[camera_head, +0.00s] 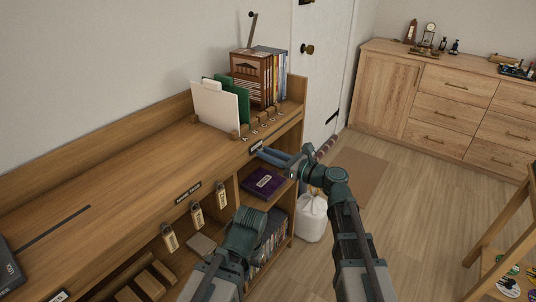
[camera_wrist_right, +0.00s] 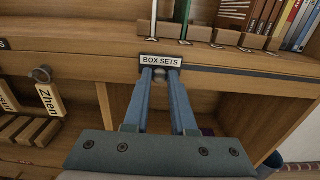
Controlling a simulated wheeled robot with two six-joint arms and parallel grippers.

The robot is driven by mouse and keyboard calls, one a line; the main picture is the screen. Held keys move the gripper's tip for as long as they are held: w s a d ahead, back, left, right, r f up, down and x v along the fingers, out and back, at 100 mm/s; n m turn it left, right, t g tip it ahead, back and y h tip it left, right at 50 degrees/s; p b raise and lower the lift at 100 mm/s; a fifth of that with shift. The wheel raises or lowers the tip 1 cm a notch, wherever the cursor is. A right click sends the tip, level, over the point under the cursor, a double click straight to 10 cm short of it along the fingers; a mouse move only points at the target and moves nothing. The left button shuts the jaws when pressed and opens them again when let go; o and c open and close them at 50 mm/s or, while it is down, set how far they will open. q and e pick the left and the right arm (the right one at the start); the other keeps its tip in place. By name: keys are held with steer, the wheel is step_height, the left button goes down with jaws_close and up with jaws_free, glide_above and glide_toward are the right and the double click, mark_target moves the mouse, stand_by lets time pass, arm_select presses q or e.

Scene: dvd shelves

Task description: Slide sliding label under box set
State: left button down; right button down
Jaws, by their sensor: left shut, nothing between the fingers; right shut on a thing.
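The sliding label (camera_wrist_right: 160,61) is a small dark-framed plate reading "BOX SETS" on the shelf's front edge. It also shows in the head view (camera_head: 256,146). My right gripper (camera_wrist_right: 161,76) is shut on it, with its blue fingers (camera_head: 272,154) reaching in from the right. A brown box set (camera_head: 248,77) with a building picture stands at the back right of the shelf top, right of and behind the label. My left gripper (camera_head: 243,236) is low in front of the shelf, shut and empty; its fingertips are hard to make out.
A white divider (camera_head: 214,105) and a green one (camera_head: 236,97) stand left of the box set. Wooden tags (camera_head: 196,215) hang under the front edge. A purple box (camera_head: 262,183) lies in the compartment below. The shelf top's middle (camera_head: 130,170) is mostly clear.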

steer(key=shift+d, duration=0.1)
stand_by(0.4)
steer(key=w+d, duration=0.3)
steer(key=w, duration=0.2)
steer(key=w+d, duration=0.7)
steer(key=w, duration=0.2)
steer(key=shift+w+d, duration=0.25)
steer(key=shift+w, duration=0.1)
steer(key=c, duration=0.8)
jaws_free()
steer(key=shift+o, duration=0.2)
steer(key=v, duration=1.4)
steer(key=shift+a, duration=0.15)
